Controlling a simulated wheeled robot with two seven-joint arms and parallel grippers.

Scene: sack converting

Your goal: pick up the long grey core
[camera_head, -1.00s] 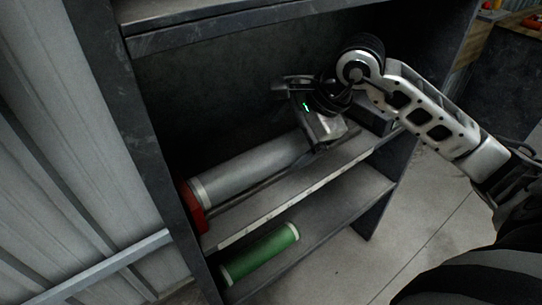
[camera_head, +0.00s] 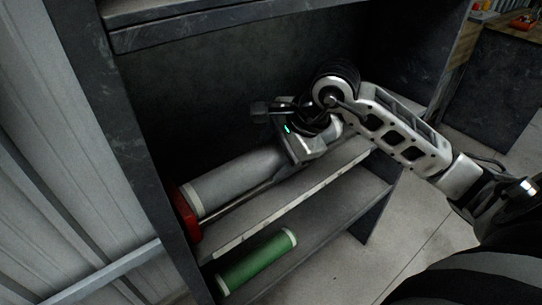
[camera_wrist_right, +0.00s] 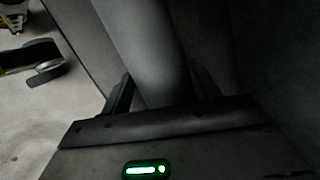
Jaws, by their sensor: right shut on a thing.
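The long grey core (camera_head: 235,178) lies lengthwise on the upper open shelf (camera_head: 290,205), with a pale band at its left end. My right gripper (camera_head: 288,163) is at the core's right part and hides that end. In the right wrist view the grey core (camera_wrist_right: 155,50) runs between the two dark fingers of the right gripper (camera_wrist_right: 160,95), which are shut on it. Whether the core is clear of the shelf, I cannot tell. My left gripper is not in view.
A red piece (camera_head: 188,215) is at the core's left end. A green roll (camera_head: 257,262) lies on the lower shelf (camera_head: 335,225). A dark upright (camera_head: 125,150) bounds the rack on the left. Open floor (camera_head: 420,230) is on the right.

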